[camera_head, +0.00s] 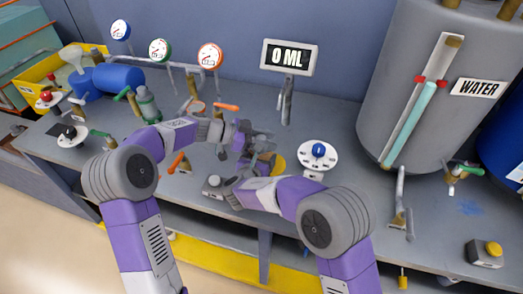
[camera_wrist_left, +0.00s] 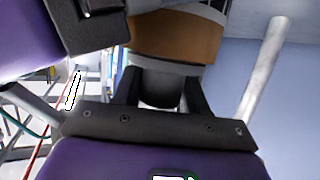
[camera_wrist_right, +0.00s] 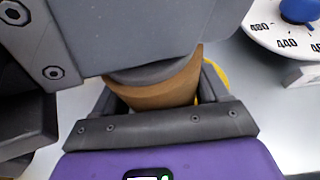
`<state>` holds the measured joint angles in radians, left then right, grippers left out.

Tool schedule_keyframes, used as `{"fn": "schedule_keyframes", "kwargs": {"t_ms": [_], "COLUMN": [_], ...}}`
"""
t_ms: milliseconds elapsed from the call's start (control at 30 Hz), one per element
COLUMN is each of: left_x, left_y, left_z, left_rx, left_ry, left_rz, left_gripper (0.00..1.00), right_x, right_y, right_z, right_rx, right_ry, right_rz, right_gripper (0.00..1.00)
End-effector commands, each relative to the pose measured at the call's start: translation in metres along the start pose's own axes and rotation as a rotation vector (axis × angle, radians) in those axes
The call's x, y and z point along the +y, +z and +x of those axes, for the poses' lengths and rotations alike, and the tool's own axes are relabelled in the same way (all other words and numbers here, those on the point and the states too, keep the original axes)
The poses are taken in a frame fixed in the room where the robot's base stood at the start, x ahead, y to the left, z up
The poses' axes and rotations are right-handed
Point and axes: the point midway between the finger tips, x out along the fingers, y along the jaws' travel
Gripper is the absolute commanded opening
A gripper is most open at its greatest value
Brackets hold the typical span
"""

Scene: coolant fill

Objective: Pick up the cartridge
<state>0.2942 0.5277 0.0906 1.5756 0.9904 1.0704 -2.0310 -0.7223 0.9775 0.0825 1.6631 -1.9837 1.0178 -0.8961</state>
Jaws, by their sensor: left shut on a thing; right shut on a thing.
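The cartridge is a brown cylinder with dark grey ends. In the left wrist view its brown body (camera_wrist_left: 175,42) stands above my left fingers, which close on a grey part of it. In the right wrist view a brown section (camera_wrist_right: 160,90) with a grey rim sits between my right fingers. Both grippers appear shut on this same cartridge. In the head view my left gripper (camera_head: 254,140) is just above and behind my right gripper (camera_head: 252,172), close together over the bench. The grippers hide most of the cartridge there, and I cannot tell whether it touches the bench.
A white dial with a blue knob (camera_head: 318,151) stands right of the grippers. The display reading 0 ML (camera_head: 289,57) is behind. The grey water tank (camera_head: 400,60) fills the back right. Gauges, valves and a yellow bin (camera_head: 45,72) are at the left.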

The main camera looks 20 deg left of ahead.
Motion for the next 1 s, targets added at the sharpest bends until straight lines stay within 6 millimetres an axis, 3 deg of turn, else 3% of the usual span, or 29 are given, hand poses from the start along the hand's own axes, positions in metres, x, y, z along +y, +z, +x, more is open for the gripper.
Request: {"fn": "schedule_keyframes", "kwargs": {"t_ms": [233,633,1000], "left_x": [0.000,0.000,0.000], "left_y": [-0.014,-0.084,-0.095], "left_z": [-0.005,-0.030,-0.035], "left_rx": [0.001,0.002,0.000], "left_ry": [0.000,-0.001,0.000], "left_rz": [0.005,0.004,0.001], "left_gripper": [0.00,0.00,0.00], "right_x": [0.000,0.000,0.000], "right_y": [0.000,0.000,0.000], "right_z": [0.000,0.000,0.000], "right_rx": [-0.001,0.000,0.000], "right_ry": [0.000,0.000,0.000], "right_rz": [0.000,0.000,0.000], "right_gripper": [0.43,0.43,0.43]}}
